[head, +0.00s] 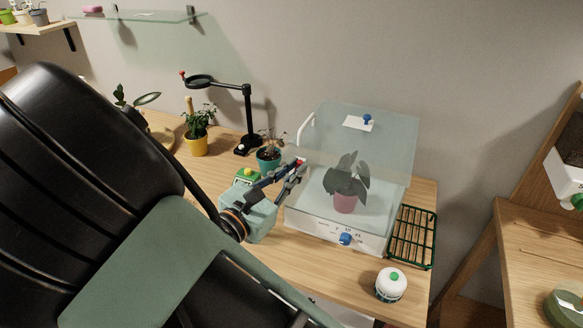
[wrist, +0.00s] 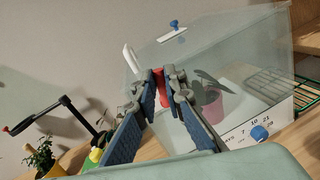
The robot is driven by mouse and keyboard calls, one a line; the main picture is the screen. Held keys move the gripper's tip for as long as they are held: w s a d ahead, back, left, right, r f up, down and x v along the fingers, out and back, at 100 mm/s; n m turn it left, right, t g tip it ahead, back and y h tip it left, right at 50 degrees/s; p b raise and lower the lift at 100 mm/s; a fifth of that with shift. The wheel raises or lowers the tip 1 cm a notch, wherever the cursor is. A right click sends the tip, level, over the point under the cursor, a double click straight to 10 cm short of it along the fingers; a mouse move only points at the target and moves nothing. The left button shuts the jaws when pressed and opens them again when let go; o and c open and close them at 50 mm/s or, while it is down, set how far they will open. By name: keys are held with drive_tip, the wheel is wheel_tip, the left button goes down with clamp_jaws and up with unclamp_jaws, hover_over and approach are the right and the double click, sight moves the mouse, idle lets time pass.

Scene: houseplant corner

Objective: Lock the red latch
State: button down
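The red latch (wrist: 159,80) is a small red piece at the left front edge of a clear-walled cabinet with a white base (head: 318,228). My gripper (wrist: 161,78) has its grey fingertips on either side of the latch, and they appear to touch it, with little gap. In the head view my gripper (head: 296,168) reaches from the lower left to the cabinet's left front edge. There only a bit of red shows at the fingertips. The fingers hide part of the latch, and its exact setting is unclear.
A dark-leaved plant in a pink pot (head: 345,203) stands inside the cabinet. A blue knob (head: 346,239) is on its front. A teal pot (head: 268,160) and yellow pot (head: 196,145) stand left. A green rack (head: 412,236) and white jar (head: 390,285) are right.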

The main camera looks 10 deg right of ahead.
drive_tip(key=shift+w+a+n+t+p, duration=0.2)
drive_tip(key=shift+n+p, duration=0.4)
drive_tip(key=shift+p, duration=0.2)
drive_tip(key=shift+w+a+n+t+p, duration=0.1)
drive_tip(key=shift+a+n+p, duration=0.05)
drive_tip(key=shift+n+p, duration=0.55)
drive_tip(key=shift+s, duration=0.1)
drive_tip(key=c, duration=2)
unclamp_jaws()
drive_tip(key=v, duration=1.2)
drive_tip(key=shift+a, duration=0.1)
